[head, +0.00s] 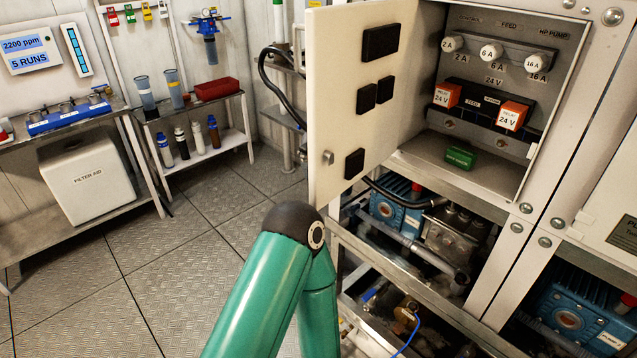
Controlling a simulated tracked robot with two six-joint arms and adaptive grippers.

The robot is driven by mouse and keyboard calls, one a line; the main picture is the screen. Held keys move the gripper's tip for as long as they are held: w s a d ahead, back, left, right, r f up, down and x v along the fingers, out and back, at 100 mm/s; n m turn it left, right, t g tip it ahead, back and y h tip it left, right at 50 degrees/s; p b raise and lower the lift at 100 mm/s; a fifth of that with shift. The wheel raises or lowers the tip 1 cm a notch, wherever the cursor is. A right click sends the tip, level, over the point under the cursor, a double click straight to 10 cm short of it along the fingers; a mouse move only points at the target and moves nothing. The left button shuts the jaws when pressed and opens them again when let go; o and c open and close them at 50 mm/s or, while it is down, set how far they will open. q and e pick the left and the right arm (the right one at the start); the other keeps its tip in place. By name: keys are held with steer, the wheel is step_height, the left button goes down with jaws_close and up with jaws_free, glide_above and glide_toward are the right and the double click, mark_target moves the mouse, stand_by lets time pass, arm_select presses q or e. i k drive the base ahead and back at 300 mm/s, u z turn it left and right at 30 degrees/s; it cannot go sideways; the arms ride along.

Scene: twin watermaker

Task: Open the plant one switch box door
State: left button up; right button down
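The switch box door (358,75) is a cream panel with several black blocks on its inner face and a small round knob (328,157) near its lower left corner. It stands wide open, swung out to the left of the switch box (448,135). Inside the box are white fuses (490,53) marked 2 A, 6 A and 16 A, two orange 24 V relays (512,114) and a green block (461,158). A green link of my arm with a dark joint rises in front, below the door. Neither gripper shows. No plant number is readable on this box.
Blue pumps (397,212) and pipes sit in the open frame below the box. At the left are a bench with a white filter aid box (88,180), a shelf rack with bottles and a red tray (216,88). The tiled floor (190,250) between is clear.

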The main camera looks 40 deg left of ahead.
mark_target(357, 54)
steer(key=u, duration=0.8)
steer(key=k, duration=0.6)
steer(key=u, duration=0.3)
steer(key=i, duration=0.5)
steer(key=z, duration=0.05)
